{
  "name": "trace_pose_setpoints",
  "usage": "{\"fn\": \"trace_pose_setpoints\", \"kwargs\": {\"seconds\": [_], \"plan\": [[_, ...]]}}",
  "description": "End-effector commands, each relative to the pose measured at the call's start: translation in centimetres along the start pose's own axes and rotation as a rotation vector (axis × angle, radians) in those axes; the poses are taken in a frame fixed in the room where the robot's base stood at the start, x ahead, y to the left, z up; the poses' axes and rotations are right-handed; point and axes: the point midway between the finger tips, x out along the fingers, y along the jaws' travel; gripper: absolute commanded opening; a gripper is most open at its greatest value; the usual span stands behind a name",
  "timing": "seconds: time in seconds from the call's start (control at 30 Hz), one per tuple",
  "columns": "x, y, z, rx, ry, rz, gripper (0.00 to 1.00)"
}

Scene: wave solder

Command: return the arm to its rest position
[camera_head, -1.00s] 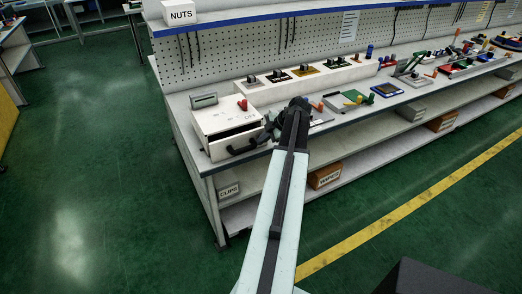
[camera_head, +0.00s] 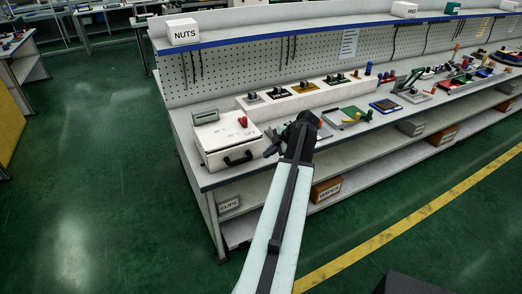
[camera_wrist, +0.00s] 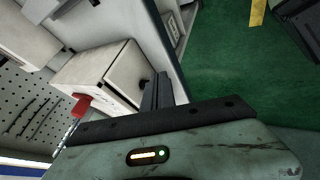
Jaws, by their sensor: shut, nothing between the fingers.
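My gripper (camera_head: 272,146) is at the end of my extended arm, over the front edge of the workbench. It is just right of a white box (camera_head: 225,142) with a black handle, a red knob and a front that looks closed. The black fingers also show in the wrist view (camera_wrist: 158,92), shut with nothing between them. In that view the white box (camera_wrist: 117,75) lies beyond the fingers. I cannot tell whether the fingers touch it.
The workbench (camera_head: 222,178) carries a row of switches (camera_head: 300,90), a green board (camera_head: 345,117) and several coloured parts. A lower shelf holds bins marked CLIPS (camera_head: 229,205) and WIPES (camera_head: 326,189). The green floor (camera_head: 110,190) left of the bench is clear.

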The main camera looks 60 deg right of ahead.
Motion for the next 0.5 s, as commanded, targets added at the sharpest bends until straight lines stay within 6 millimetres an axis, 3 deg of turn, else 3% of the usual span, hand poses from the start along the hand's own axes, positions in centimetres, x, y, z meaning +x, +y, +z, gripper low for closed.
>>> {"fn": "trace_pose_setpoints", "kwargs": {"seconds": [0.03,0.2,0.5], "plan": [[-2.4,0.5,-0.7,0.0,0.001,-0.001,0.0],[-5.2,0.4,-0.7,-0.004,0.002,-0.002,0.0],[-5.3,0.1,-0.5,-0.007,0.004,-0.004,0.0]]}}
